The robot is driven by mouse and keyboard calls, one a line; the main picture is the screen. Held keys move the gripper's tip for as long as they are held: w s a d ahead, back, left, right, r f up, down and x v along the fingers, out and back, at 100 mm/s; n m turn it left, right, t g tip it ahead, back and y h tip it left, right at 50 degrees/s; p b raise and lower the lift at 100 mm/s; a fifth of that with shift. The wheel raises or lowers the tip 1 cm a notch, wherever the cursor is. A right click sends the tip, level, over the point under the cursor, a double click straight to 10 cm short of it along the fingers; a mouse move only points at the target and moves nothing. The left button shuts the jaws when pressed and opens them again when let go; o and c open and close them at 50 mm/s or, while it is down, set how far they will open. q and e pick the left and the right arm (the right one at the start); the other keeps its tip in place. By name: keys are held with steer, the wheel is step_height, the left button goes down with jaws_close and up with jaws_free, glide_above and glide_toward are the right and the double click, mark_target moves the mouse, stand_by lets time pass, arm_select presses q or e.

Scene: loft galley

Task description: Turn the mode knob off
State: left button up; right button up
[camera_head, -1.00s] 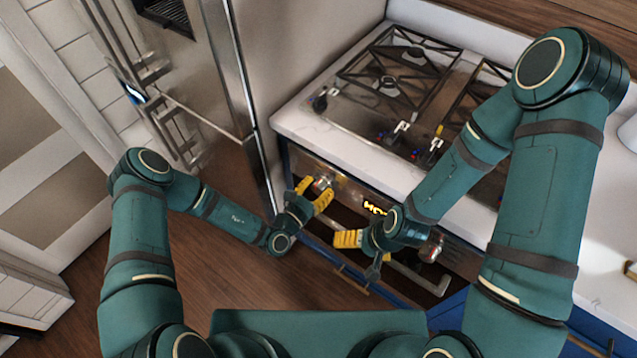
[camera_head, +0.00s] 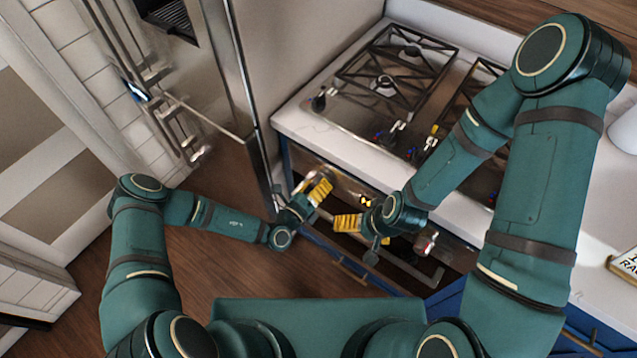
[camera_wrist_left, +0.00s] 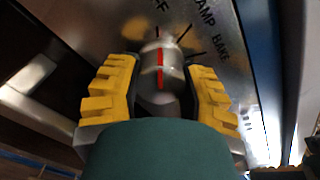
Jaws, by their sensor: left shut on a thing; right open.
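The mode knob (camera_wrist_left: 160,66) is a silver cylinder with a red line, on the oven's metal front panel. In the left wrist view it sits between the yellow fingers of my left gripper (camera_wrist_left: 158,88), which is shut on it. Its red line points up the picture, near the tick under a partly hidden label ending in "F"; "LAMP" and "BAKE" stand to the right. In the head view my left gripper (camera_head: 318,190) covers most of the knob. My right gripper (camera_head: 348,222) is open and empty, in front of the panel to the right.
A second silver knob (camera_head: 427,242) with a red mark is right of my right gripper. The oven handle (camera_head: 405,266) runs below. The hob (camera_head: 385,85) is above, and the fridge edge (camera_head: 245,90) rises close on the left.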

arm_select(q)
steer(key=shift+f+n, duration=0.1)
steer(key=shift+n, duration=0.3)
steer(key=o, duration=1.2)
steer(key=v, duration=1.2)
